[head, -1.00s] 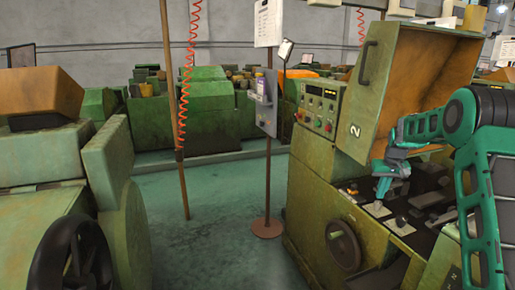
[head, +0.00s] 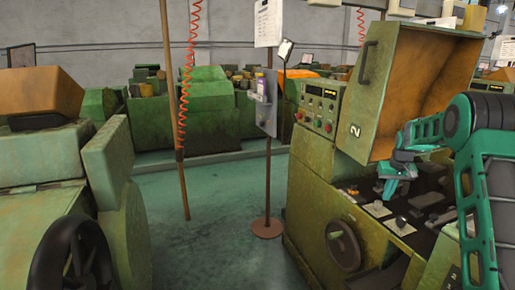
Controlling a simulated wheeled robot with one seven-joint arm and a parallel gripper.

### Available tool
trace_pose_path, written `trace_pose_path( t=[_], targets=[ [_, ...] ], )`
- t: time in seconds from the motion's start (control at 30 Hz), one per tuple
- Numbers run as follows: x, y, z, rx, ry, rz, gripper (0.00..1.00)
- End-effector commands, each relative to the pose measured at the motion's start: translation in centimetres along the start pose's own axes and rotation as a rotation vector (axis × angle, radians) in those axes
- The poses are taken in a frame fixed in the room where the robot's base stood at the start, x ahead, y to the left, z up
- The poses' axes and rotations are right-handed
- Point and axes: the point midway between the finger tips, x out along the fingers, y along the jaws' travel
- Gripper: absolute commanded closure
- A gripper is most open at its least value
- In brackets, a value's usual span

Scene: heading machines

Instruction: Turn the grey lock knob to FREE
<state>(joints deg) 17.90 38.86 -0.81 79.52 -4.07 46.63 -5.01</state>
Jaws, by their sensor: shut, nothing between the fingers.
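A small light-grey piece, which looks like the grey lock knob (head: 377,208), sits on the dark deck inside the open machine numbered 2 (head: 322,190). Its pointer and any FREE marking are too small to read. My gripper (head: 388,195) is shut and empty, pointing down just above and to the right of this knob, and looks apart from it. A black knob (head: 401,221) stands on the deck closer to me, and a small dark part (head: 352,190) sits farther back.
The machine's hinged cover (head: 415,85) stands raised behind my arm. A handwheel (head: 342,246) is on its front side. A button panel (head: 318,108) is at its back left.

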Motion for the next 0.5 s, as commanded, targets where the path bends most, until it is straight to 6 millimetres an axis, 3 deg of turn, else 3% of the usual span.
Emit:
trace_pose_path(
  t=[0.2,0.5],
  targets=[
    [2.5,-0.1,0.7,-0.001,-0.003,-0.001,1.00],
    [4.2,-0.1,1.1,-0.001,-0.003,0.000,1.00]
  ],
)
